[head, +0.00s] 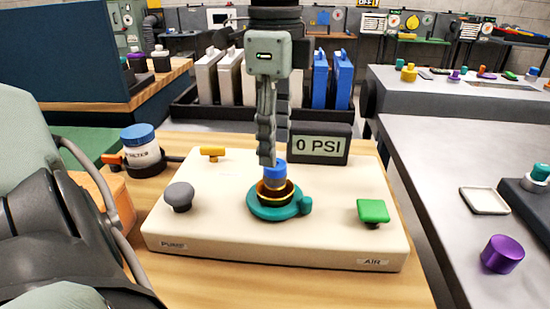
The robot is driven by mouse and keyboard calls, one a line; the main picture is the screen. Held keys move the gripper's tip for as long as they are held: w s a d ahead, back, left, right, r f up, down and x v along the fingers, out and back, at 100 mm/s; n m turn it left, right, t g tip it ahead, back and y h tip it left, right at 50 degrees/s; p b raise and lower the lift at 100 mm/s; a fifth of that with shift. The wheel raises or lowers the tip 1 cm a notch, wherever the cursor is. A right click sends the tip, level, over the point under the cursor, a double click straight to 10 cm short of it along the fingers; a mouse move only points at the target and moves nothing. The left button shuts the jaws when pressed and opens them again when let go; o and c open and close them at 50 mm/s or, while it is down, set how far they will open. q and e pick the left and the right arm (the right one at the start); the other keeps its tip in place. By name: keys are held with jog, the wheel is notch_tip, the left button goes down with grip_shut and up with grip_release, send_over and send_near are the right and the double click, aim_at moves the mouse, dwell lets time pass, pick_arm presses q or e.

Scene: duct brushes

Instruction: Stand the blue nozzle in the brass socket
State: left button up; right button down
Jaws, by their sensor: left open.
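The blue nozzle (275,172) is upright, with its lower end inside the rim of the brass socket (287,195). How deep it sits cannot be seen. A teal ring (268,213) surrounds the socket on the cream panel. My left gripper (268,162) points down directly over the nozzle, its fingertips at the nozzle's top. It is open, seen nearly edge-on, so the gap between its fingers is hard to see. My right gripper is not in view.
A blue-lidded jar (140,145) stands left. A purple cylinder (502,254) and tray (485,201) lie right.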

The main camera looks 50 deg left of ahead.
pick_arm(q)
notch_tip(320, 180, up, 7)
jog(key=shift+r, duration=0.2)
dwell(0.6)
